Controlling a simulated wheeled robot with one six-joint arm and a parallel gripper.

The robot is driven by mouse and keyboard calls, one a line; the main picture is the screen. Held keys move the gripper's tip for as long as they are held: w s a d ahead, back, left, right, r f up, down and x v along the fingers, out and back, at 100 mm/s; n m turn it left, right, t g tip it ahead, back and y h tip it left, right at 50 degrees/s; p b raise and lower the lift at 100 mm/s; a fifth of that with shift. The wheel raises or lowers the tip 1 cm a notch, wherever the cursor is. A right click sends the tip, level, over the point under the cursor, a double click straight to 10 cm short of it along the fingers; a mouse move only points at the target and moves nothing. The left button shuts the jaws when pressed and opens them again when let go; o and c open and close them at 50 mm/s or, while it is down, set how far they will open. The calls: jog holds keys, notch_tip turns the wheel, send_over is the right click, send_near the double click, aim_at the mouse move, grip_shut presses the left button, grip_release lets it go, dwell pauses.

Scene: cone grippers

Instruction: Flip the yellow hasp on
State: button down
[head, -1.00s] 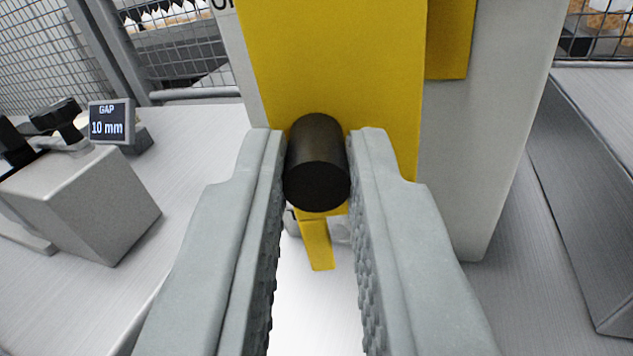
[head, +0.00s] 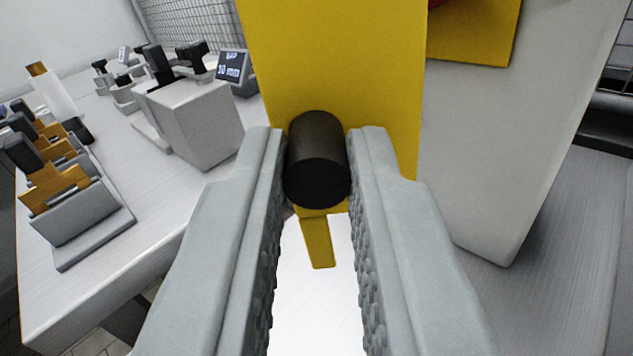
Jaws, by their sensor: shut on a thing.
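The yellow hasp (head: 335,50) is a broad flat plate with a black cylindrical knob (head: 318,165) near its lower end. A narrow yellow tab (head: 318,242) hangs below the plate. My gripper (head: 318,160) is shut on the black knob, one finger on each side of it. The hasp stands in front of a light grey box (head: 505,130). A second yellow part (head: 475,30) sits on that box at upper right, with a bit of red at the top edge. The hasp's upper end is out of frame.
On the left, a metal bench (head: 120,230) carries a grey block (head: 195,125) with black clamps, a small display (head: 232,66), and orange-and-grey fixtures (head: 75,205). A wire mesh fence (head: 200,22) stands behind. A grey metal surface (head: 550,240) lies at right.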

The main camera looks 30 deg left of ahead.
jog(key=shift+s+d+n+y, duration=0.2)
jog(key=shift+d+n+y, duration=0.1)
jog(key=shift+y, duration=0.1)
jog(key=shift+s+d+g+y, duration=0.1)
jog(key=shift+g+y, duration=0.2)
jog(key=shift+g, duration=0.1)
jog(key=c, duration=1.4)
grip_release()
jog(key=shift+o, duration=0.2)
jog(key=v, duration=1.7)
jog(key=shift+s, duration=0.2)
jog(key=shift+d+f, duration=0.1)
